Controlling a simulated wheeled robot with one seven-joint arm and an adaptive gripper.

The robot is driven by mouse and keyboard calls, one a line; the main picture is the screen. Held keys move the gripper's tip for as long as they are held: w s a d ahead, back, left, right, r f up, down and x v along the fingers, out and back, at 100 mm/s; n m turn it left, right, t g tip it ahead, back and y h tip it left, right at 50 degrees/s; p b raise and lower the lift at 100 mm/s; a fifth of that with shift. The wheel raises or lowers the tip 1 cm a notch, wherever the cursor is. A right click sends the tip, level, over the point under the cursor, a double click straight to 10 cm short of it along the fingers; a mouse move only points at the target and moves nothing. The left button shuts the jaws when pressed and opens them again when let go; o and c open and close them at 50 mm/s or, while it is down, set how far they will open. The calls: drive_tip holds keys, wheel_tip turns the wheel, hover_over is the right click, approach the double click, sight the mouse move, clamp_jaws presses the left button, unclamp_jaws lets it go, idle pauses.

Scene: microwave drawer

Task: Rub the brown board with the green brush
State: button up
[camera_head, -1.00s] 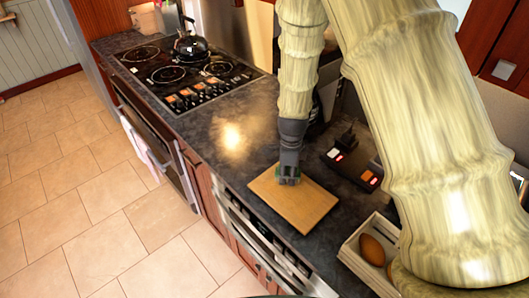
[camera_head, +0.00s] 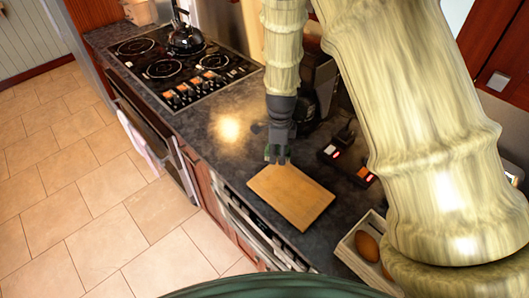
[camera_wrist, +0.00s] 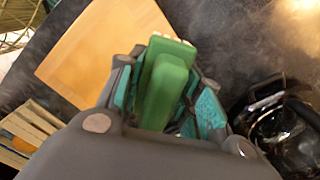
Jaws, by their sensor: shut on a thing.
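The brown board (camera_head: 292,197) lies flat on the dark counter, in front of the drawer units in the head view. It also shows at the upper left of the wrist view (camera_wrist: 98,50). My gripper (camera_head: 277,156) is at the board's far left edge in the head view. In the wrist view my gripper (camera_wrist: 168,85) is shut on the green brush (camera_wrist: 165,88), whose pale bristle tips show at its far end. The brush is beside the board's edge in the wrist view; whether it touches the board or counter I cannot tell.
A wooden crate (camera_head: 345,249) with brown round items (camera_head: 367,245) stands to the right of the board. A dark device with lit switches (camera_head: 346,163) sits behind the board. A stove (camera_head: 172,70) with a black kettle (camera_head: 185,38) is at upper left. Counter left of the board is clear.

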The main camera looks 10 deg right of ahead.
drive_tip(key=shift+s+r+p, duration=0.15)
drive_tip(key=shift+r+p, duration=0.5)
drive_tip(key=shift+r, duration=0.7)
drive_tip(key=shift+f, duration=0.1)
